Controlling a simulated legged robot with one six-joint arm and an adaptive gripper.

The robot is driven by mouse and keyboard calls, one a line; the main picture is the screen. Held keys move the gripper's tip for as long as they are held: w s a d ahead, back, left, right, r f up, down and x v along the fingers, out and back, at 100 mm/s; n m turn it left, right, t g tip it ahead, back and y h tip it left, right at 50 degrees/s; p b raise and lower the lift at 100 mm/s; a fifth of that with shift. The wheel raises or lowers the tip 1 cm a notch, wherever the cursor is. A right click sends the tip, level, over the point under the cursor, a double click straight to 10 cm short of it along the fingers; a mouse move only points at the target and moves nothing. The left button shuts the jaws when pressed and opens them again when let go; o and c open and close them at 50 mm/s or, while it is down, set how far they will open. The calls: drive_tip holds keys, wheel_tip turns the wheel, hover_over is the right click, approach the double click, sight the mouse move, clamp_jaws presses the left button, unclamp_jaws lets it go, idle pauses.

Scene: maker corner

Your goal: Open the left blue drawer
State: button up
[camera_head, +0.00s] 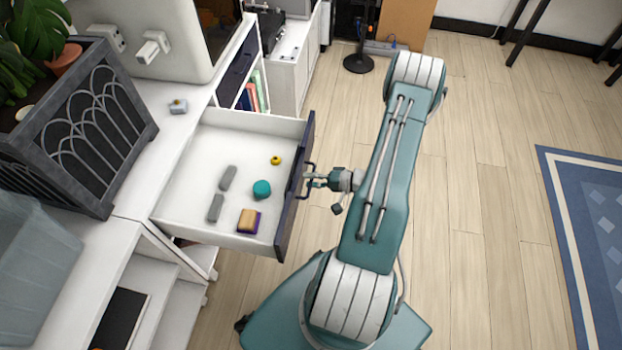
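The blue drawer (295,190) is pulled well out of the white cabinet, toward the right. Its dark blue front carries a dark bar handle (303,186). Inside, on the white bottom, lie two grey bars, a teal round object (262,189), a small yellow object (276,160) and a tan-and-purple block (249,220). My gripper (314,181) is at the handle, on the outer side of the drawer front. The fingers are small and overlap the handle in this view, so I cannot tell whether they are closed on it.
A dark planter (80,125) stands on the white top left of the drawer. A second dark blue panel (238,70) and a shelf of books (253,92) are behind. Open wooden floor (480,200) lies to the right, with a blue rug (590,230) beyond.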

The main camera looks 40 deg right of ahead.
drive_tip(key=shift+d, duration=0.1)
drive_tip(key=v, duration=1.2)
drive_tip(key=w+a+r+n+g+h, duration=0.1)
drive_tip(key=w+a+r+n+g, duration=0.3)
drive_tip(key=a+r+g, duration=0.45)
drive_tip(key=w+a+r+n+g, duration=0.3)
drive_tip(key=w+a+r, duration=0.15)
drive_tip(key=r, duration=0.65)
drive_tip(key=s+a+r+n+t+h, duration=0.2)
drive_tip(key=s+a+r+h, duration=0.2)
drive_tip(key=a+r, duration=0.3)
drive_tip(key=s+a+r+n+t+h, duration=0.1)
drive_tip(key=s+a+r+h, duration=0.3)
drive_tip(key=a+r, duration=0.4)
drive_tip(key=shift+a+r+n+t, duration=0.2)
drive_tip(key=shift+r+n+t, duration=0.2)
drive_tip(key=shift+r+t, duration=0.4)
drive_tip(key=shift+w, duration=0.1)
